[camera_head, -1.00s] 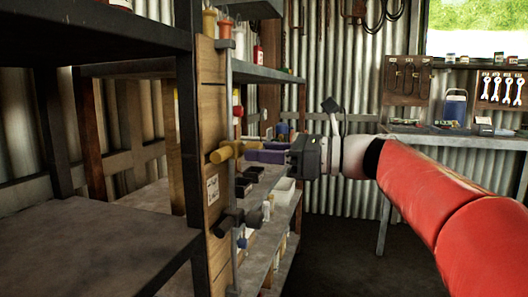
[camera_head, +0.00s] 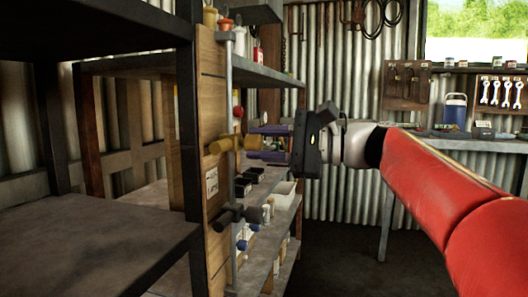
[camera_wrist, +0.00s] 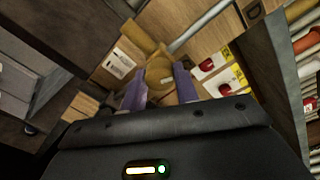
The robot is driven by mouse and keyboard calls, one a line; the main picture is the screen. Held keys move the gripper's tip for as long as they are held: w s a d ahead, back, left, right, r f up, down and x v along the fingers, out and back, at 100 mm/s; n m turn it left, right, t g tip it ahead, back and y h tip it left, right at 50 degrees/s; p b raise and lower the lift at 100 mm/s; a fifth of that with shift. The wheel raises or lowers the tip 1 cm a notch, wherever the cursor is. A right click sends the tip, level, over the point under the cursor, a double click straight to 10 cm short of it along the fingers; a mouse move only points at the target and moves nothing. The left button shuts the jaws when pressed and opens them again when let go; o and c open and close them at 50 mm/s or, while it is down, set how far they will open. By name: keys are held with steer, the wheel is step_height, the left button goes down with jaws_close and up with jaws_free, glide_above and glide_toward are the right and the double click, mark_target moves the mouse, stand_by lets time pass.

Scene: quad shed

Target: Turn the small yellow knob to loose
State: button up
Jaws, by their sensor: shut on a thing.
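The yellow clamp (camera_head: 222,146) sits on a grey upright rod (camera_head: 229,80) along a wooden board. Its small yellow knob (camera_head: 249,143) faces right, toward my gripper (camera_head: 262,143). The purple fingers lie one above the other in the head view, with the knob at their tips. In the wrist view, the round yellow knob end (camera_wrist: 159,72) sits between the two purple fingers (camera_wrist: 160,85). My gripper is shut on it. The knob's far side and its exact contact with the fingers are partly hidden.
A dark clamp (camera_head: 239,214) is on the same rod below. The wooden board (camera_head: 211,100) carries a white label. Floor to the right is open.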

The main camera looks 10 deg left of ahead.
steer(key=shift+n+b, duration=1)
steer(key=shift+n, duration=1.1)
steer(key=o, duration=1)
steer(key=shift+d, duration=0.1)
steer(key=d, duration=0.7)
steer(key=shift+s+d+r, duration=0.15)
steer(key=shift+s+d, duration=0.15)
steer(key=shift+d, duration=0.05)
